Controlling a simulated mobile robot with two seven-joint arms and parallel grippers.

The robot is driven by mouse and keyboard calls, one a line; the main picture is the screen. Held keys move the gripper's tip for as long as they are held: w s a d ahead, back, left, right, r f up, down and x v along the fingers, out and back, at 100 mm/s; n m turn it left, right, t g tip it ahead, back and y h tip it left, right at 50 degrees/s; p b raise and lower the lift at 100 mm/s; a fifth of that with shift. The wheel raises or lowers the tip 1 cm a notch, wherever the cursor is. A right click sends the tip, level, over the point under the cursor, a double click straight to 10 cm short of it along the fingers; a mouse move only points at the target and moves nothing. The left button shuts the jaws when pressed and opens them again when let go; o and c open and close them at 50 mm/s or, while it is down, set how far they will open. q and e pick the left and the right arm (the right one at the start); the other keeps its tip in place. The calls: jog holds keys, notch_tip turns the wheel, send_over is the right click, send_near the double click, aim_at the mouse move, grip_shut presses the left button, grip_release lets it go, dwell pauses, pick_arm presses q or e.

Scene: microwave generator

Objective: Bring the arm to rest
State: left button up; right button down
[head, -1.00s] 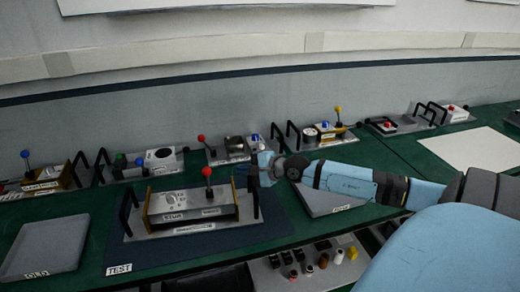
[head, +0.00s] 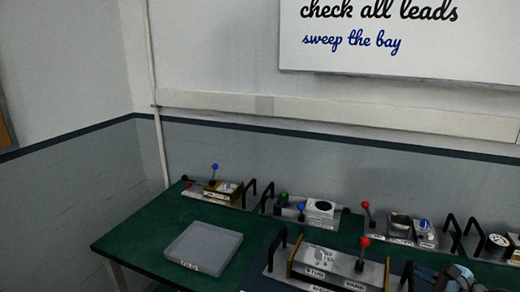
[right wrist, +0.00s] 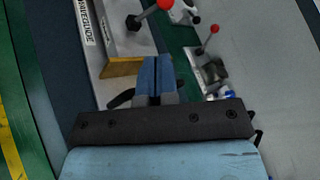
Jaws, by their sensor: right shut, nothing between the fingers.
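My right gripper (head: 455,275) is at the lower right of the head view, beside the right-hand handle of the microwave generator (head: 325,268). In the right wrist view its two blue fingers (right wrist: 155,75) are closed together with nothing between them. The generator is a grey panel with a red-knobbed lever (head: 363,250) and black side handles. It also shows at the top of the wrist view (right wrist: 115,40). I cannot tell whether my fingers touch it. My left gripper is not in view.
A grey tray (head: 203,248) lies at the left of the green bench (head: 140,235). Several lever modules, among them one with a blue knob (head: 222,192) and one with a red knob (head: 400,230), line the back by the wall. Bare bench surrounds the tray.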

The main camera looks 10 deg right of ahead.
jog(key=s+a+f+m+h+p, duration=0.1)
jog(key=s+a+f+m, duration=0.25)
jog(key=m, duration=0.45)
jog(key=s+a+f+m+t+h, duration=0.1)
jog(key=s+a+f+m, duration=0.15)
jog(key=f+m, duration=0.45)
jog(key=s+a+f+m+h+p, duration=0.1)
jog(key=s+a+f+m, duration=0.2)
jog(key=m, duration=0.7)
jog(key=s+a+f+m+g, duration=0.2)
jog(key=s+a+f+m, duration=0.1)
jog(key=a+m, duration=0.6)
jog(key=s+a+f+m+g+p, duration=0.1)
jog(key=s+a+f+m, duration=0.3)
jog(key=a+m, duration=0.6)
jog(key=s+m+g, duration=0.1)
jog(key=s+m, duration=0.1)
jog(key=shift+m, duration=0.3)
